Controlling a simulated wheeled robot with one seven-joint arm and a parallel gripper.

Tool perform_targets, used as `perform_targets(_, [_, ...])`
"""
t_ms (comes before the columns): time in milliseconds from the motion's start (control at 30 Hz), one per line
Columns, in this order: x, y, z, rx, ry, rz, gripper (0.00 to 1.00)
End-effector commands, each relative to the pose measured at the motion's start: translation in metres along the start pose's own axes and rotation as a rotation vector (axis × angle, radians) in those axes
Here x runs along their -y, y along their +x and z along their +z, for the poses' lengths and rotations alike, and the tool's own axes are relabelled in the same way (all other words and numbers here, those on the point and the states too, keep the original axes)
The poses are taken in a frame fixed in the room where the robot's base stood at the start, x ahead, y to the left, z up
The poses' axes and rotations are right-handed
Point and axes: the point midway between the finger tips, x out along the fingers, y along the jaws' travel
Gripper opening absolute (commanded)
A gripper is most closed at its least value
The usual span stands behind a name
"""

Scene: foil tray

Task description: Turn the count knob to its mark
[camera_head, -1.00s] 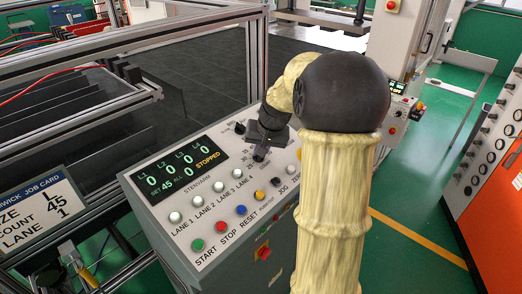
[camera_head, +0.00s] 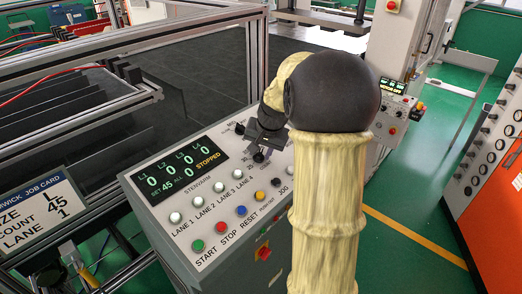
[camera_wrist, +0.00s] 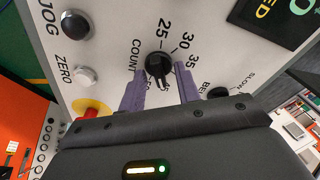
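The black count knob (camera_wrist: 158,65) sits on the panel in the wrist view, beside the word COUNT and a scale showing 25, 30 and 35. The lower scale numbers are partly hidden. My gripper (camera_wrist: 161,70) is open, with one purple finger on each side of the knob and small gaps visible; contact is not clear. In the head view my gripper (camera_head: 262,146) is over the upper right of the control panel (camera_head: 175,180). The display (camera_head: 181,169) reads SET 45, ALL 0, STOPPED. The job card (camera_head: 40,213) reads COUNT 45.
Lane, start, stop and reset buttons line the panel's front. A white ZERO button (camera_wrist: 85,76), a black JOG button (camera_wrist: 76,25) and a red-and-yellow emergency button (camera_wrist: 91,108) are near my fingers. A black belt knob (camera_wrist: 219,93) lies on the other side.

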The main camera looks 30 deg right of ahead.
Motion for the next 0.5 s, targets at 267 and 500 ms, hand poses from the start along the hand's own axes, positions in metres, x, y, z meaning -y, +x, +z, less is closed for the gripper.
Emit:
perform_targets(267, [0.0, 0.0, 0.0, 0.001, -0.001, 0.0, 0.33])
perform_targets(500, [0.0, -0.018, 0.0, -0.004, -0.001, -0.001, 0.33])
